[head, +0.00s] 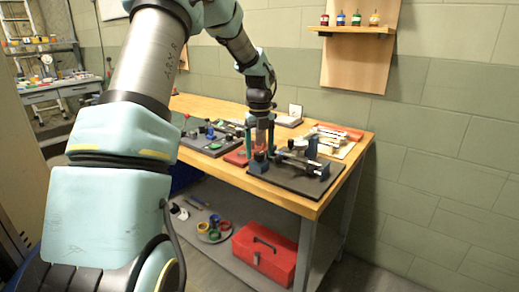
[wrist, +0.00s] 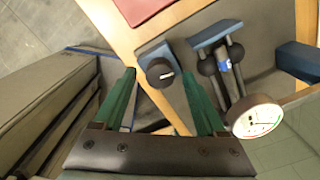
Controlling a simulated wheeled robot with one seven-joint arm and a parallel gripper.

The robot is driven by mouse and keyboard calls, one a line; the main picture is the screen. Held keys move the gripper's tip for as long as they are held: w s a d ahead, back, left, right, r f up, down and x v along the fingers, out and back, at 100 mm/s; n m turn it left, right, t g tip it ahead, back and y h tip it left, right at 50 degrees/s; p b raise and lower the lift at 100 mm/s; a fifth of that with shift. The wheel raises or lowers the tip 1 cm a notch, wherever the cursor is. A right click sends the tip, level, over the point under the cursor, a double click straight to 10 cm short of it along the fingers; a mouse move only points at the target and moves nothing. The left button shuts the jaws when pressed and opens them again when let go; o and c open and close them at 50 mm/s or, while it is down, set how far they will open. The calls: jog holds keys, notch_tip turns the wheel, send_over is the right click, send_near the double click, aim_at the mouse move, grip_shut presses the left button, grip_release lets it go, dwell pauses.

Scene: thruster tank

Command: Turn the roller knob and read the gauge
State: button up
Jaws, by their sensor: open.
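A round black knob with a white mark (wrist: 160,73) sits on a blue block near the wooden table edge in the wrist view. In the head view its blue block (head: 259,163) stands at the front left of a dark board (head: 312,189). My gripper (wrist: 157,78) is open, its two green fingers apart, with the knob between the tips in the picture; I cannot tell whether they touch it. In the head view my gripper (head: 259,143) points down just above the block. A white round gauge (wrist: 255,117) shows green and red markings; its needle is too small to read.
Other boards with parts lie on the table, with a red pad (head: 237,157) left of the dark board. A red toolbox (head: 265,254) is on the lower shelf.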

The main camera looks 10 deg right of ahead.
jog(key=shift+c, duration=0.3)
grip_shut()
dwell(0.4)
